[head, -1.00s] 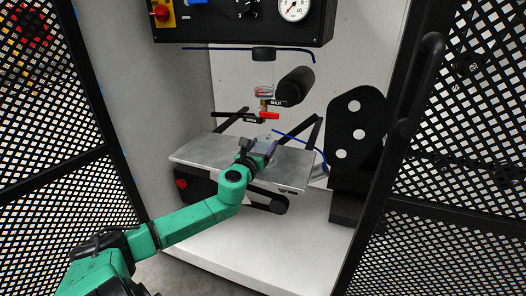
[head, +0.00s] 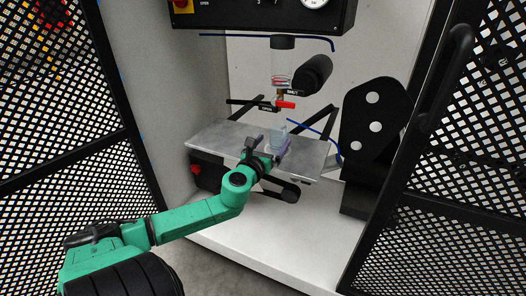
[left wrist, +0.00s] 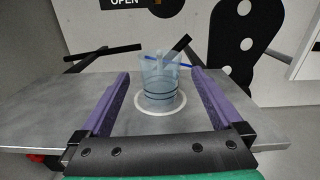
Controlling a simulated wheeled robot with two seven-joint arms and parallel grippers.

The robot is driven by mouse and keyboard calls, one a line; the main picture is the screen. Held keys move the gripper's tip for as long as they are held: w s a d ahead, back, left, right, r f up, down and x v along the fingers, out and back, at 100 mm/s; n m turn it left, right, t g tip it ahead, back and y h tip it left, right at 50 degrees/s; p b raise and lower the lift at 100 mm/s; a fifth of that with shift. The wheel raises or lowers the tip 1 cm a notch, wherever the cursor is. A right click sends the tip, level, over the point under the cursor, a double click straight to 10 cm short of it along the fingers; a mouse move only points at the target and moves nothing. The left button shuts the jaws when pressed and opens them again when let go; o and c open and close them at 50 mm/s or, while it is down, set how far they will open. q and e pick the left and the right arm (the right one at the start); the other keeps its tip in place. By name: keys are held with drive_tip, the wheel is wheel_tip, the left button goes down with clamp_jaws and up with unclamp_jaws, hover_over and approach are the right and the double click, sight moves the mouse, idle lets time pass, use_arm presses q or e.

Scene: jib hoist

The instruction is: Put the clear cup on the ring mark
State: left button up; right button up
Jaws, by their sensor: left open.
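The clear cup (left wrist: 160,80), pale blue and see-through, stands upright on the metal shelf (left wrist: 40,110). In the left wrist view its base is inside the white ring mark (left wrist: 160,109), whose near rim shows in front of it. In the head view the cup (head: 278,135) shows just beyond my left gripper (head: 267,147). The left gripper is open, with its purple fingers (left wrist: 160,74) to either side of the cup and gaps between them and its wall. The far side of the ring is hidden behind the cup. My right gripper is not in view.
Above the shelf hang a clear container (head: 282,62) and a red-handled valve (head: 285,104). A black cylinder (head: 312,75) sits beside them. A black bracket with holes (head: 372,125) stands to the right. Mesh doors (head: 455,170) flank the opening.

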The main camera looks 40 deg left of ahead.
use_arm(q)
drive_tip(key=p+v, duration=0.1)
drive_tip(key=v, duration=0.5)
drive_tip(key=s+a+f+n+g+y, duration=0.1)
drive_tip(key=s+f+n+g, duration=0.35)
drive_tip(key=f+n, duration=0.45)
drive_tip(key=s+f+n+g, duration=0.4)
drive_tip(key=s+f+n, duration=0.1)
drive_tip(key=f+n, duration=0.4)
drive_tip(key=s+d+f+n+g+h, duration=0.3)
drive_tip(key=s+d+f+n, duration=0.1)
drive_tip(key=d, duration=0.6)
drive_tip(key=s+d+f+n+g+h, duration=0.4)
drive_tip(key=d+f+n, duration=0.3)
drive_tip(key=d+f, duration=0.2)
drive_tip(key=shift+s+d+h, duration=0.3)
drive_tip(key=shift+s+d, duration=0.4)
drive_tip(key=shift+d, duration=0.35)
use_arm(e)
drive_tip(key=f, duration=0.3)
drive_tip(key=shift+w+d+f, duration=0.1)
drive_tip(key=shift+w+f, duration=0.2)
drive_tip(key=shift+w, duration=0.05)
use_arm(q)
drive_tip(key=shift+p, duration=0.7)
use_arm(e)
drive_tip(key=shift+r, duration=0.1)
